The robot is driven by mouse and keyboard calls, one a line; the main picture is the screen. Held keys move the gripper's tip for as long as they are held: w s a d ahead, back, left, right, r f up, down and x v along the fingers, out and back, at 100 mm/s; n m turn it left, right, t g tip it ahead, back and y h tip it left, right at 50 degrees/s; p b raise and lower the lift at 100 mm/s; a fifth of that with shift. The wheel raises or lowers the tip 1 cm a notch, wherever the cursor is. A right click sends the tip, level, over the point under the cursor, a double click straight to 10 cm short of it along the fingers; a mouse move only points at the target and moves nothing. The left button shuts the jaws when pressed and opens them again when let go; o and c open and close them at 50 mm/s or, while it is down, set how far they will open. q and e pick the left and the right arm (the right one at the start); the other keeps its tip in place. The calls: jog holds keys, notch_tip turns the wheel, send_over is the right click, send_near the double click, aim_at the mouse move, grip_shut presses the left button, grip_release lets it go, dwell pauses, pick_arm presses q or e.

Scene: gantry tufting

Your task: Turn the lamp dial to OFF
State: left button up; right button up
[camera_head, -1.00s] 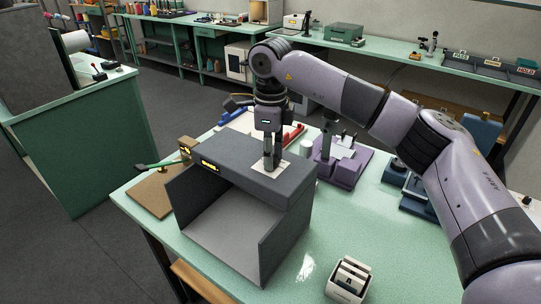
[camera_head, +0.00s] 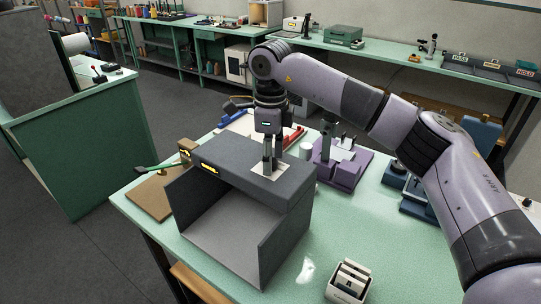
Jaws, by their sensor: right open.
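A dark grey lamp box (camera_head: 222,168) with an open front stands on the green table. A small lit yellow strip (camera_head: 208,168) shows on its front top edge. A pale plate (camera_head: 268,170) lies on its top, where the lamp dial seems to be; the fingers hide the dial itself. My right gripper (camera_head: 268,166) points straight down, with its fingertips at the pale plate. It is open, its fingers close together around or just above the dial; I cannot tell whether they touch it. My left gripper is out of view.
A purple fixture (camera_head: 342,172) stands right of the box, with blue fixtures (camera_head: 412,190) beyond it. A brown board with a green-handled tool (camera_head: 152,192) lies left.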

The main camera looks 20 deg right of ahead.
jog(key=shift+r, duration=0.2)
notch_tip(320, 180, up, 12)
jog(key=shift+f, duration=0.2)
dwell(0.4)
